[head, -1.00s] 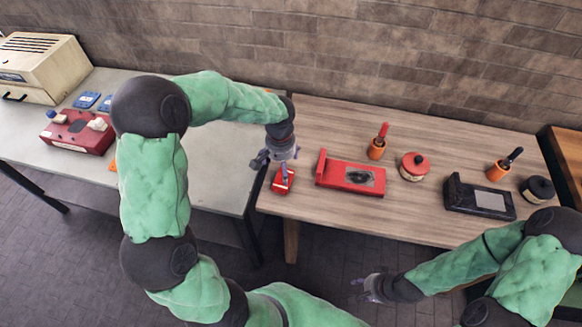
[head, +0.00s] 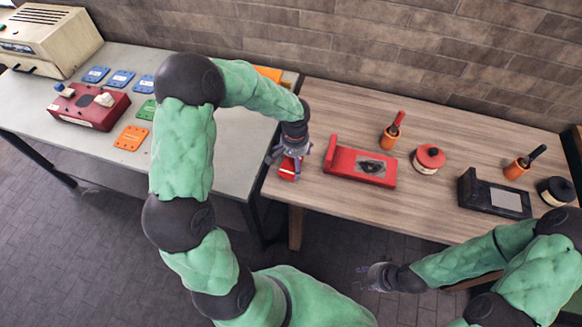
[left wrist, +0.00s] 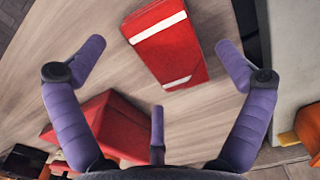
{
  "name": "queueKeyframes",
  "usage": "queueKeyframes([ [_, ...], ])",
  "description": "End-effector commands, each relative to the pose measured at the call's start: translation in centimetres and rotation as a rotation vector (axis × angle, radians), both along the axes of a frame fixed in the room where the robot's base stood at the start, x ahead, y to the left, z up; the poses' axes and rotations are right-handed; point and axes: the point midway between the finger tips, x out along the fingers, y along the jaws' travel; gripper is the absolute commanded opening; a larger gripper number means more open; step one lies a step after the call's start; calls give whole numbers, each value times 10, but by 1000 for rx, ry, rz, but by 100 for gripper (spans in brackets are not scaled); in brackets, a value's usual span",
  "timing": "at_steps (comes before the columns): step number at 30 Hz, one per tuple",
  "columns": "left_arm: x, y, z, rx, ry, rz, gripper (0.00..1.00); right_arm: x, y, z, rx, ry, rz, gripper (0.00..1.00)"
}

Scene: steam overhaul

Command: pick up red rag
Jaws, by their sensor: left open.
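The red rag is a folded red piece with white stripes, lying on the wooden table (head: 440,207). In the left wrist view the rag (left wrist: 166,42) lies ahead of the fingers, at the top of the picture. In the head view part of the rag (head: 288,170) shows beneath my left gripper (head: 290,158), which hides the rest. In the left wrist view my left gripper (left wrist: 160,70) has its fingers spread wide and nothing between them. My right gripper (head: 368,278) hangs in front of the table, empty, its fingers looking apart.
A red holder with a dark pad (head: 362,167) stands just right of the rag. Beyond are a red-lidded pot (head: 429,158), an orange cup with a brush (head: 390,135) and a black holder (head: 493,196). A grey table (head: 232,165) with a red box (head: 90,106) is left.

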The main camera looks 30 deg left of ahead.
Motion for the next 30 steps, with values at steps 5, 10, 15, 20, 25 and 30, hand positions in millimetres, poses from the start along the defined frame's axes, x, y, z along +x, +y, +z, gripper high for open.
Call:
queueKeyframes([
  [5, 0, 0, -21, -1, 0, -1, 100, 0, 0, -8, 0, 0, 0, 40],
  [10, 0, 0, -20, -1, -1, -1, 100, 0, 0, -7, 0, 0, 0, 40],
  [15, 0, 0, -20, -1, 0, -1, 63, 0, 0, -7, 0, 0, 0, 40],
  [20, 0, 0, -20, -1, 0, -1, 49, 0, 0, -7, 0, 0, 0, 40],
  [25, -1, 0, -20, -1, 1, -1, 49, 0, 0, -7, 0, 0, 0, 40],
  [30, 0, 0, -16, -1, 0, -1, 49, 0, 0, -5, 0, 0, 0, 40],
])
